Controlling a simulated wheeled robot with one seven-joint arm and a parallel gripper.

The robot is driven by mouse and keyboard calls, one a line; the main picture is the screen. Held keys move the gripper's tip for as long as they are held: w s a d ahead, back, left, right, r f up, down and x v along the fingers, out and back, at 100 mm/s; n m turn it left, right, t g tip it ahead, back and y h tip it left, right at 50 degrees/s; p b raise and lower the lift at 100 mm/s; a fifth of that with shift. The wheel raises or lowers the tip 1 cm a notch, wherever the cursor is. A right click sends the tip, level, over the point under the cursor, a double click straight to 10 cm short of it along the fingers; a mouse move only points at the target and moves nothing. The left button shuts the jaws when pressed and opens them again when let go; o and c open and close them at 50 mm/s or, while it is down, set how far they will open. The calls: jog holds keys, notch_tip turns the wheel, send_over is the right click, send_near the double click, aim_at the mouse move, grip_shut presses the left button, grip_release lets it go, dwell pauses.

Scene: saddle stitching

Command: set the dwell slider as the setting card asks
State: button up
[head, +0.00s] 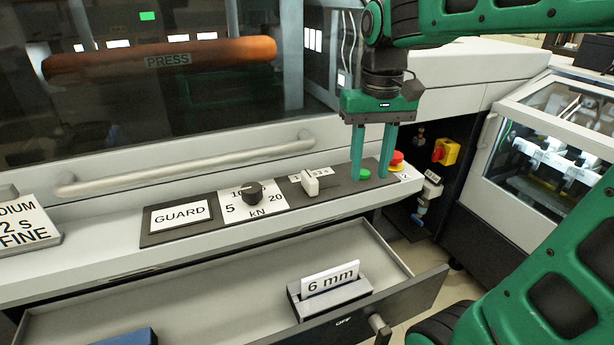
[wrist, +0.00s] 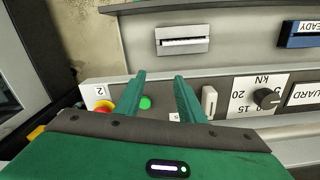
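The dwell slider has a white knob (head: 310,183) on a dark panel strip with a small number scale (head: 308,172), partly hidden by the knob. The knob also shows in the wrist view (wrist: 209,101), just right of my gripper's fingers. The setting card (head: 24,224) lies at the far left, cut off by the frame; it reads "…DIUM", "2 s" and "FINE". My gripper (head: 369,177) points down at the right end of the panel, right of the slider. Its two green fingers are apart with nothing between them, around or above the green button (head: 365,174). Contact cannot be told.
A black kN knob (head: 253,194) and GUARD label (head: 180,215) are left of the slider. A red stop button (head: 397,159) is right of my gripper. A long handle bar (head: 185,166) runs behind. Below, an open drawer (head: 220,290) holds a "6 mm" card (head: 331,279).

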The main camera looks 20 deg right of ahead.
aim_at(310, 176)
jog(key=w+a+r+n, duration=0.3)
jog(key=w+a+r, duration=0.35)
jog(key=a, duration=0.35)
jog(key=f, duration=1.1)
jog(key=shift+w+d+f, duration=0.1)
jog(key=shift+w+f, duration=0.05)
jog(key=shift+w, duration=0.2)
grip_shut()
